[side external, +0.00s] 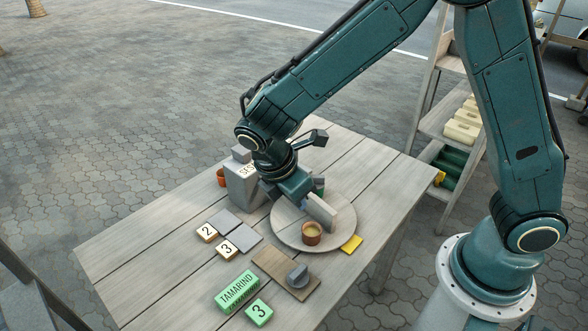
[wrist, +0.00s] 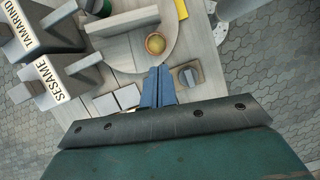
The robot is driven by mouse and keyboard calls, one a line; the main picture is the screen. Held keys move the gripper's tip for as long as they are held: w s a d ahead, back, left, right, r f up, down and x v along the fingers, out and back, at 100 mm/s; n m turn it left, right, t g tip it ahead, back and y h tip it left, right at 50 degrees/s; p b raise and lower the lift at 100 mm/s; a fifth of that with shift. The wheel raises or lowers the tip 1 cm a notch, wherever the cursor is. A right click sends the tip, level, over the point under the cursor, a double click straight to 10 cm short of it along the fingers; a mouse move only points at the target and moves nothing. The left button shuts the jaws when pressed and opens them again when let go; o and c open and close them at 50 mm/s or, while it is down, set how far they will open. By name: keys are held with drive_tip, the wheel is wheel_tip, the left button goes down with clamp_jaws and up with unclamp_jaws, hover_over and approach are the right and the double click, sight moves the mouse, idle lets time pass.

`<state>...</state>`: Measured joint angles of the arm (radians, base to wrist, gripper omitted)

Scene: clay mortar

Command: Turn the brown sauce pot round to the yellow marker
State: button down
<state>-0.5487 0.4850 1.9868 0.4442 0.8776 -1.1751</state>
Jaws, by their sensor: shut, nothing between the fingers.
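The brown sauce pot (side external: 312,235), round with tan sauce inside, stands upright on the round turntable (side external: 284,233), near its front rim. In the wrist view the pot (wrist: 155,44) lies just beyond my fingertips. The yellow marker (side external: 351,244) is on the table at the turntable's right front rim, a short way right of the pot. A grey upright slab (side external: 337,218) stands on the turntable behind the pot. My gripper (side external: 302,192) is over the turntable, its fingertips partly hidden in the side view. In the wrist view my gripper (wrist: 158,70) is shut and empty.
A grey SESAME dispenser (side external: 242,188) stands left of the turntable; a TAMARIND one (wrist: 40,30) shows in the wrist view. In front are numbered blocks (side external: 207,232), a grey knob (side external: 298,276) on a board and a green TAMARIND block (side external: 237,291). A green object (side external: 319,184) is behind the slab.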

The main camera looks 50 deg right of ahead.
sight(314, 207)
drive_tip(key=shift+f, duration=0.15)
drive_tip(key=x, duration=1)
drive_tip(key=shift+d, duration=0.15)
drive_tip(key=shift+s+d, duration=0.2)
drive_tip(key=shift+d, duration=0.85)
drive_tip(key=shift+s+d, duration=0.15)
drive_tip(key=shift+d, duration=0.55)
